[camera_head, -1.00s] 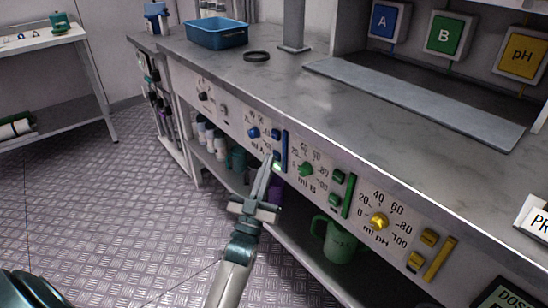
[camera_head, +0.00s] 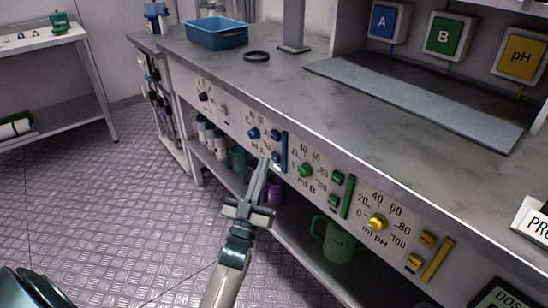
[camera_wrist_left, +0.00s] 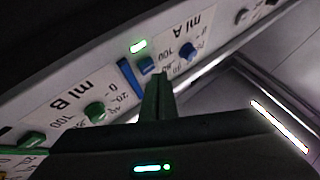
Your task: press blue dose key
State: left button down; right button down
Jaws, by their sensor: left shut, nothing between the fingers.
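In the head view, the blue dose section marked "ml A" has a blue knob (camera_head: 253,133), small blue keys (camera_head: 276,155) and a tall blue bar (camera_head: 284,152) on the bench front. My left gripper (camera_head: 265,164) is shut and empty, its tips just below and left of the lower blue key. I cannot tell whether the tips touch the panel. My right gripper is not in view.
Green (camera_head: 305,170) and yellow (camera_head: 377,222) knobs with their keys sit to the right along the same front. A green mug (camera_head: 338,243) and a purple mug (camera_head: 271,192) stand on the shelf below. A blue tray (camera_head: 217,36) is on the bench; the floor at left is clear.

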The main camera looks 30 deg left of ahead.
pick_arm(q)
jog(key=s, duration=0.1)
jog(key=s+a+p, duration=0.1)
jog(key=s, duration=0.1)
jog(key=s+a+p, duration=0.1)
jog(key=shift+s, duration=0.3)
dwell(0.4)
jog(key=shift+d, duration=0.1)
dwell(0.5)
